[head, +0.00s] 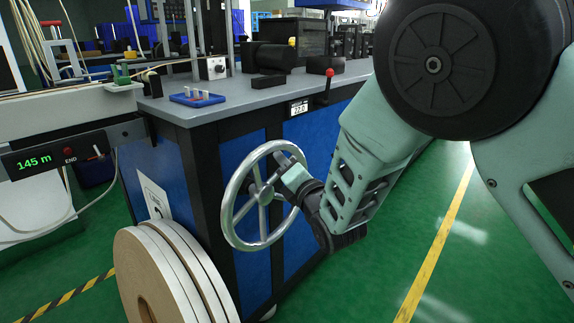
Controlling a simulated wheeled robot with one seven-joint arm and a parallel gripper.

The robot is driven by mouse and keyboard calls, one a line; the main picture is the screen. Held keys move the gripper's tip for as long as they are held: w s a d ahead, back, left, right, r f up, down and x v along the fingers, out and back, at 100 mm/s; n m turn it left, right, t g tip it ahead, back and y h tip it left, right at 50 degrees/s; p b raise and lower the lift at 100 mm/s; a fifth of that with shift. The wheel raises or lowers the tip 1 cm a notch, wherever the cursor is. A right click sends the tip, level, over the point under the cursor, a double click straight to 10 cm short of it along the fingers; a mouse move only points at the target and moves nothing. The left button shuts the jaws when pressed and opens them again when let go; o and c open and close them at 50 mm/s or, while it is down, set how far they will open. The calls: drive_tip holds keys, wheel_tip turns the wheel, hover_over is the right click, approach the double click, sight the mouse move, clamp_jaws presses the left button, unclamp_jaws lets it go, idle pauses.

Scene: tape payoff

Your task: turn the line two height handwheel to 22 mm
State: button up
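The silver spoked handwheel (235,229) stands on the blue and black side of the machine cabinet, in the middle of the head view. A small display (299,107) above it, at the edge of the grey top, appears to read 22.0. My gripper (284,162) is at the upper right part of the wheel, coming in from the right. It overlaps the rim and part of the spokes in the picture. The fingers are small and partly hidden, so I cannot tell whether they grip the wheel or are apart from it.
Large pale tape rolls (150,270) stand at the lower left, near the wheel. A counter (45,158) reads 145 m and END. A red-knobbed lever (328,75) and a blue tray (197,98) with white pegs are on the bench top. Green floor at right is clear.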

drive_tip(key=p+v, duration=0.2)
drive_tip(key=v, duration=1.5)
drive_tip(key=shift+s+p, duration=0.2)
drive_tip(key=shift+p, duration=0.1)
drive_tip(key=shift+d+r, duration=0.1)
drive_tip(key=shift+d, duration=0.05)
